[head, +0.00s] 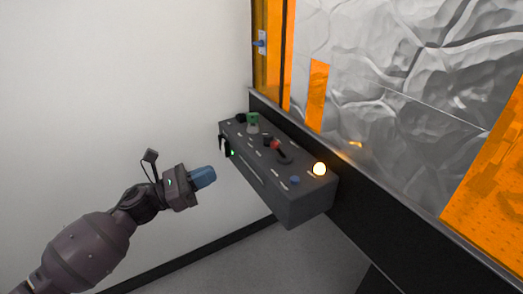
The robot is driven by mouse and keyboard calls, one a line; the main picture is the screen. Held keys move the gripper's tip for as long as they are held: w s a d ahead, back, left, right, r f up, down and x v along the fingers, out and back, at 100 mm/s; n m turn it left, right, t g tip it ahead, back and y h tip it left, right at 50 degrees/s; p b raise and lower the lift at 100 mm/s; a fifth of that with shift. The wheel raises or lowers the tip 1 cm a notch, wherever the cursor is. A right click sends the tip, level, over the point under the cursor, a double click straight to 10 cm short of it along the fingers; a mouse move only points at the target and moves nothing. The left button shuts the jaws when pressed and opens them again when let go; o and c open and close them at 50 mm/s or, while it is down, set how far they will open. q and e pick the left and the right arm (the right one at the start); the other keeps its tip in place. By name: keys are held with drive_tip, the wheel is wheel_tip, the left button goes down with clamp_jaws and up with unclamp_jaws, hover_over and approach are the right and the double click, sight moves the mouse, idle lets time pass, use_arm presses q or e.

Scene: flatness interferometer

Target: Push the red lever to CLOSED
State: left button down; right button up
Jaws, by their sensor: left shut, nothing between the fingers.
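The red lever (276,146) stands on the sloped top of a dark control box (263,176), near its middle. It has a red knob on a dark stem over a dark base. Labels on the box are too small to read, so I cannot tell which position the lever is in. My left gripper (204,177) is shut and empty, with blue fingertips pointing right. It is to the left of the box in the picture, apart from it and from the lever. My right gripper is not in view.
A white wall (120,80) fills the left. The space around my left gripper is clear.

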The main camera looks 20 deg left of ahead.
use_arm(q)
approach(279, 151)
wheel_tip(279, 151, up, 3)
drive_tip(key=w+d, duration=0.3)
drive_tip(key=shift+w+d+r, duration=0.1)
drive_tip(key=shift+w+d, duration=0.2)
drive_tip(key=shift+w, duration=0.15)
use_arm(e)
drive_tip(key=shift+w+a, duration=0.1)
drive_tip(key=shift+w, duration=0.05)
